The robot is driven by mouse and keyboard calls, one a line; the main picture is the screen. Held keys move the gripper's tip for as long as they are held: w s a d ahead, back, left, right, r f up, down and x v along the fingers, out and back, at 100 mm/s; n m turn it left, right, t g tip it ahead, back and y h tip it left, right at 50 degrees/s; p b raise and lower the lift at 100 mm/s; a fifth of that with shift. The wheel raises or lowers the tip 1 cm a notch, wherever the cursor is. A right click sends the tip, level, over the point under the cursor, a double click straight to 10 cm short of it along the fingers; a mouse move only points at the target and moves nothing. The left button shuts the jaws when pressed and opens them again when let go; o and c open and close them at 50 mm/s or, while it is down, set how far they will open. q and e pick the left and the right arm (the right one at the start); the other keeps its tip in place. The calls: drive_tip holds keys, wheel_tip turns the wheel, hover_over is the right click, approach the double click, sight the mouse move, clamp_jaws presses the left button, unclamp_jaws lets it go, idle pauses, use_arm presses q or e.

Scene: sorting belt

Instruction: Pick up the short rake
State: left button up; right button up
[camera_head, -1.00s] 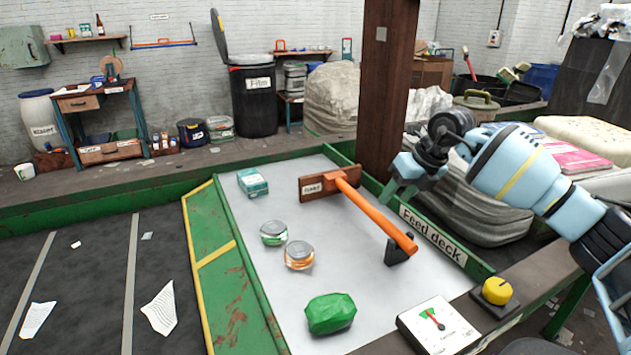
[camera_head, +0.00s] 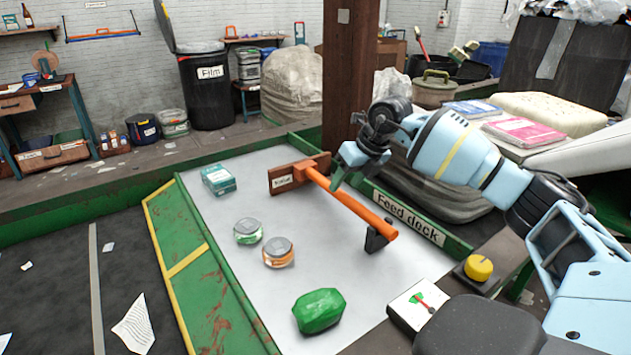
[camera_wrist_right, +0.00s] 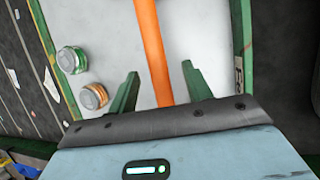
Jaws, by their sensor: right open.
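The short rake (camera_head: 345,200) lies on the grey feed deck (camera_head: 232,290). It has an orange handle and a brown labelled head at the far end. The near end of the handle rests on a small dark stand (camera_head: 378,237). My right gripper (camera_head: 345,172) is open and empty beside the handle in the head view. In the right wrist view the orange handle (camera_wrist_right: 150,50) runs between the two green fingers of the gripper (camera_wrist_right: 160,82), with gaps on both sides. I cannot tell how far above the handle the fingers are. My left gripper is not in view.
A teal box (camera_head: 218,180), a green-labelled can (camera_head: 248,231), an orange-labelled can (camera_head: 278,252) and a green lump (camera_head: 319,311) lie on the deck. A brown post (camera_head: 347,70) stands behind. A yellow knob (camera_head: 478,267) and a dial panel (camera_head: 418,304) are at the near right.

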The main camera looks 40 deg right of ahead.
sight(340, 189)
drive_tip(key=x, duration=0.5)
drive_tip(key=shift+w+a, duration=0.15)
drive_tip(key=shift+w, duration=0.05)
drive_tip(key=c, duration=1)
drive_tip(key=shift+r, duration=0.15)
drive_tip(key=shift+c, duration=0.4)
drive_tip(key=shift+r, duration=0.1)
drive_tip(key=shift+r, duration=0.6)
wheel_tip(340, 189, up, 17)
drive_tip(key=p, duration=0.1)
drive_tip(key=shift+f, duration=0.2)
